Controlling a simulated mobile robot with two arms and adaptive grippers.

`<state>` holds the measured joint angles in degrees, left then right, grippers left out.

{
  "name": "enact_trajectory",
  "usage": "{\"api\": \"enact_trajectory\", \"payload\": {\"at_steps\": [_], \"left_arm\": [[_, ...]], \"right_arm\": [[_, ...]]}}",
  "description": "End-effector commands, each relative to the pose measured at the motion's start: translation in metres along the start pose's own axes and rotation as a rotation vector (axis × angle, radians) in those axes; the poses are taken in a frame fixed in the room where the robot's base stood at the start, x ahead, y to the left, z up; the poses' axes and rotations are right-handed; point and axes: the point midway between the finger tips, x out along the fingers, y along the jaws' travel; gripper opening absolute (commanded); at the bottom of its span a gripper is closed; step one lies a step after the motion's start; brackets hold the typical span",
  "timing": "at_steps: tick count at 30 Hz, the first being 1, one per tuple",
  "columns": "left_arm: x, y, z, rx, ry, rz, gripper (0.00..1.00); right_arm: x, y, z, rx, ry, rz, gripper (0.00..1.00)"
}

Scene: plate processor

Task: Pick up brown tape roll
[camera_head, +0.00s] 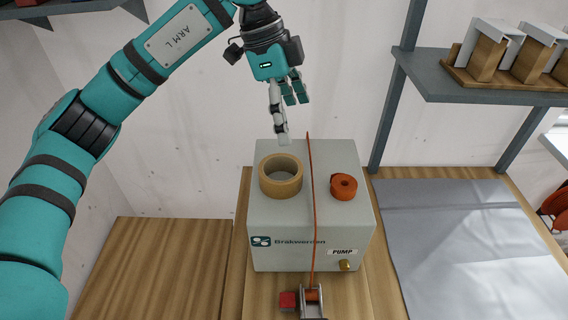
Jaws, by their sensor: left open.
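The brown tape roll (281,189) lies flat on top of a grey pump box (270,228), on the left part of its top, with its open ring facing up. My left gripper (292,118) hangs above and behind the roll, fingers pointing down. It is open and empty, apart from the roll. My right gripper is out of view.
An orange strap (310,215) runs over the box to a ratchet buckle (308,300) in front. A small orange roll (343,187) lies right of the strap. A grey mat (470,250) covers the right. A shelf (480,88) holds wooden blocks. The wooden surface at left (165,270) is clear.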

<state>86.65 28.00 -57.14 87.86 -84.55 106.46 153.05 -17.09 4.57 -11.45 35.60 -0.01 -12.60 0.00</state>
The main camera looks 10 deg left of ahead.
Motion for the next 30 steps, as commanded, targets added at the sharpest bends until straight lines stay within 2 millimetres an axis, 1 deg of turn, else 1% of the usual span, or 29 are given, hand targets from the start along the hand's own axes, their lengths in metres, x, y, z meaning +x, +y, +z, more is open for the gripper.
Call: {"api": "enact_trajectory", "payload": {"at_steps": [1,3,5,7,11,18,21,24,28,30], "left_arm": [[-0.014,-0.004,0.013,-0.059,-0.066,-0.024,1.0],[-0.025,-0.006,0.028,-0.126,-0.133,-0.044,1.0],[-0.029,-0.007,0.035,-0.16,-0.166,-0.053,1.0],[-0.025,-0.008,0.04,-0.177,-0.182,-0.055,1.0],[-0.003,-0.008,0.044,-0.18,-0.185,-0.053,1.0],[0.049,-0.01,0.053,-0.177,-0.182,-0.052,1.0],[0.066,-0.011,0.056,-0.176,-0.181,-0.054,1.0],[0.078,-0.012,0.058,-0.175,-0.18,-0.055,1.0],[0.086,-0.012,0.059,-0.175,-0.18,-0.056,1.0],[0.091,-0.012,0.059,-0.175,-0.18,-0.054,1.0]], "right_arm": [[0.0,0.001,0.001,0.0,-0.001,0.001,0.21],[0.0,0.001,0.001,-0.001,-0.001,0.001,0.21],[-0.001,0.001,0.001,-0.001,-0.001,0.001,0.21],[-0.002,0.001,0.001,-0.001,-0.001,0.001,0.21],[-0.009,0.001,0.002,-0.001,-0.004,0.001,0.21],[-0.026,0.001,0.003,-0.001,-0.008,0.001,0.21],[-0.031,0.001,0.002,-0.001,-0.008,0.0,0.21],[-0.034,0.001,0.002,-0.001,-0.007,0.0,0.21],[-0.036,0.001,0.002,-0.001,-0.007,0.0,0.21],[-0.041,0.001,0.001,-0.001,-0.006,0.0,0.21]]}}
